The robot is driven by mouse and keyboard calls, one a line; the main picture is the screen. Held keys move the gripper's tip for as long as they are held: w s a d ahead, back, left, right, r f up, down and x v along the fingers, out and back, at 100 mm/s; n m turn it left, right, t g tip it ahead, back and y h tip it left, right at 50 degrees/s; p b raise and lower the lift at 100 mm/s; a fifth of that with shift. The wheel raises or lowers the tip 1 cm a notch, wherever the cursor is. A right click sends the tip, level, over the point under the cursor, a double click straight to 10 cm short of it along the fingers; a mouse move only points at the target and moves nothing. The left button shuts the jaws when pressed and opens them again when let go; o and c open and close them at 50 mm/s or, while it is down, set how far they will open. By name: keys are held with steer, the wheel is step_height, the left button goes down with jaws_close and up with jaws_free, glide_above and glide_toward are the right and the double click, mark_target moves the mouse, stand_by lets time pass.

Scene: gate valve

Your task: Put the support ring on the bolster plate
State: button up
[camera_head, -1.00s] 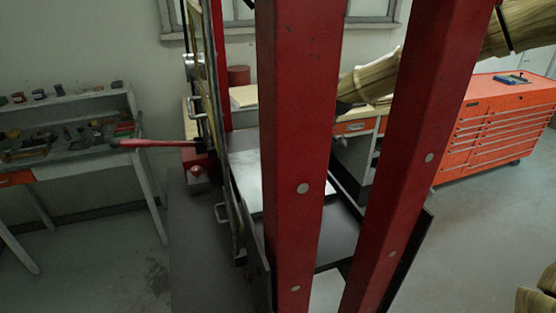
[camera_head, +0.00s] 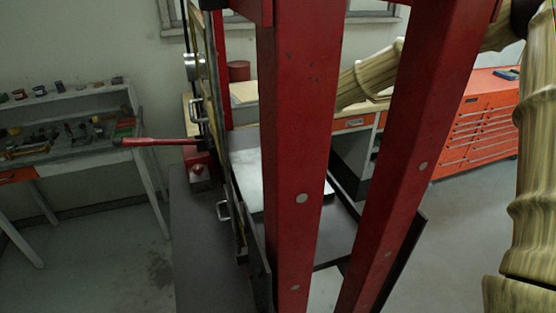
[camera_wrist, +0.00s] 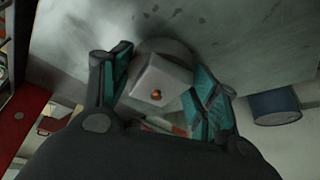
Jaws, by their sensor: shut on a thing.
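In the wrist view, my gripper (camera_wrist: 165,80) has its two teal-padded fingers on either side of a pale block-like piece with a copper-coloured dot. A grey rounded piece, which looks like the support ring (camera_wrist: 165,47), shows at the fingertips, partly covered by the pale piece. It is over or against a broad grey surface; I cannot tell whether they touch. In the head view, the bright metal bolster plate (camera_head: 247,170) lies inside the red press frame, partly hidden by a post. My gripper and the ring are hidden behind the posts there.
Two thick red posts (camera_head: 298,150) stand in front of the press bed. A red lever (camera_head: 155,142) sticks out to the left. A cluttered workbench (camera_head: 70,150) is at left, an orange tool chest (camera_head: 480,125) at right. A blue cylinder (camera_wrist: 275,106) shows in the wrist view.

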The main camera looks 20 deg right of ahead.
steer(key=shift+w+a+f, duration=0.25)
steer(key=shift+w, duration=0.15)
steer(key=shift+f, duration=0.2)
steer(key=o, duration=1.5)
steer(key=shift+s, duration=0.1)
steer(key=shift+r, duration=0.15)
steer(key=shift+s+d+r+b, duration=0.25)
steer(key=shift+r+b, duration=0.15)
steer(key=shift+b, duration=0.4)
steer(key=shift+s+d+r+b, duration=0.1)
steer(key=shift+s+d+b, duration=0.9)
steer(key=shift+s, duration=0.6)
steer(key=shift+s+d+f+b, duration=0.1)
steer(key=shift+s+d+b, duration=0.75)
steer(key=shift+s+d, duration=0.6)
steer(key=shift+s+d+r+b, duration=0.1)
steer(key=shift+s+d+b, duration=0.8)
steer(key=shift+s, duration=0.9)
